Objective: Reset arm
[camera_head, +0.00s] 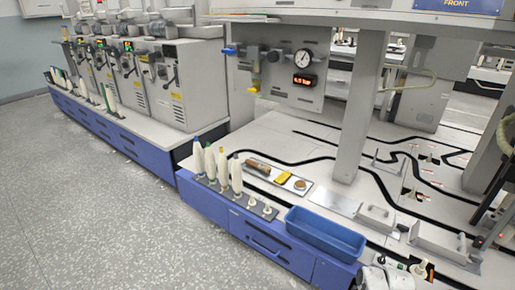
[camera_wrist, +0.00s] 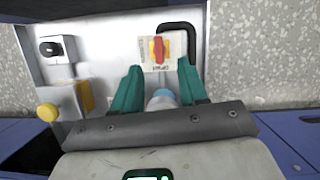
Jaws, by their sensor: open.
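My gripper (camera_wrist: 160,82) shows in the wrist view as two teal fingers, spread apart and open. A pale round piece with a blue top (camera_wrist: 162,97) shows low between the fingers; I cannot tell what it is or whether anything touches it. In the head view, several pale, cone-shaped bobbins (camera_head: 223,167) stand upright in a row on the dark strip (camera_head: 244,199) at the bench's front edge. Short pale pegs (camera_head: 267,209) without bobbins stand at the strip's right end. I cannot make out my gripper in the head view.
A blue bin (camera_head: 325,233) sits at the bench's front, right of the bobbins. A flat tray (camera_head: 262,172) with small items lies behind them. A grey post (camera_head: 360,110) rises from the bench. A metal panel with a red rotary switch (camera_wrist: 159,48) faces the wrist camera. Speckled floor (camera_head: 110,220) is clear.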

